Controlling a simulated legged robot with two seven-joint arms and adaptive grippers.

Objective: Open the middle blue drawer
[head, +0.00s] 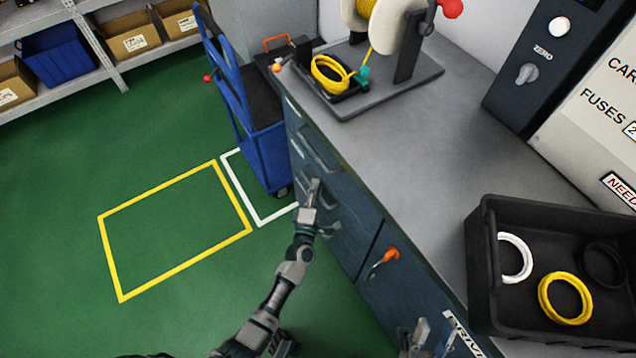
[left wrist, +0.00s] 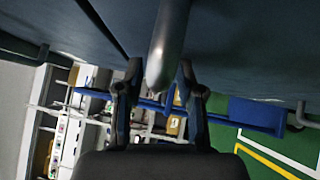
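The blue drawer unit (head: 345,247) stands under the grey worktop, with handles one above another on its front. Its drawers look shut. My left gripper (head: 314,187) is at the middle blue drawer (head: 338,202), partly covering its handle. In the left wrist view a grey bar handle (left wrist: 169,45) runs between the two fingers of my left gripper (left wrist: 156,88). The fingers stand apart on either side of it, with a visible gap on the left; contact on the right is unclear. My right gripper (head: 432,333) is open and empty, low at the bottom edge.
An orange handle (head: 389,256) sticks out of the cabinet front right of the drawers. A blue trolley (head: 262,150) stands close behind the drawer unit. A black bin (head: 484,262) with cable coils and a cable reel (head: 385,25) are on the worktop (head: 430,130). Green floor left is free.

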